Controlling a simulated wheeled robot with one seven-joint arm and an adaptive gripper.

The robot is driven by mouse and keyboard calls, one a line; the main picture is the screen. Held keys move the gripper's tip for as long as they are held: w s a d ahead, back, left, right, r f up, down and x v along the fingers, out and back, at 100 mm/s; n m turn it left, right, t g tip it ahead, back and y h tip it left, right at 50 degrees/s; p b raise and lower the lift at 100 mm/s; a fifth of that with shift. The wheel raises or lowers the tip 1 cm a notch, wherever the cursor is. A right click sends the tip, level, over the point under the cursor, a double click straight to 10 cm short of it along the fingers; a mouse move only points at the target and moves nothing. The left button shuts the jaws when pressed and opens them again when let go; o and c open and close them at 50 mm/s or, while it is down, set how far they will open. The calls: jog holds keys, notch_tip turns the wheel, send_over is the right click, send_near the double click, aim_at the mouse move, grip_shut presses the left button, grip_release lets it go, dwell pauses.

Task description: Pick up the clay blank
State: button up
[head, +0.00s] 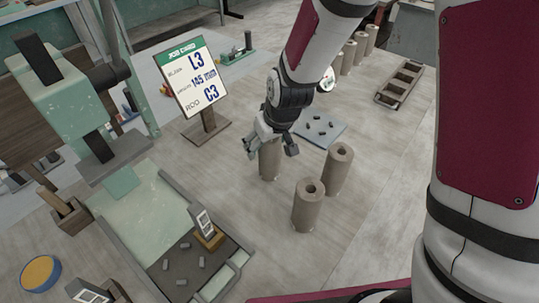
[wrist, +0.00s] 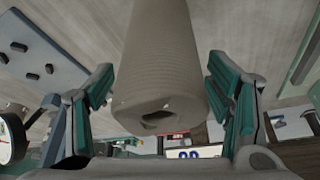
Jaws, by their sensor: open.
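A brown-grey clay blank (head: 269,161), a ribbed upright cylinder, stands on the table directly under my gripper (head: 270,147) in the head view. My gripper hides its top there. In the wrist view the clay blank (wrist: 160,60) fills the middle, its end with a dark hole facing the camera. My gripper (wrist: 161,92) is open, with one green-padded finger on each side of the blank. Narrow gaps show between the blank and both fingers. Two similar blanks stand to the right, a nearer one (head: 307,208) and a farther one (head: 338,170).
A grey-blue plate (head: 335,137) with dark bits lies behind the gripper. Several more cylinders (head: 360,45) stand at the back beside a slotted rack (head: 400,83). A job card (head: 190,78) stands left, above a tray (head: 165,253) with clay bits. The front centre table is clear.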

grip_shut()
jog(key=shift+r, duration=0.1)
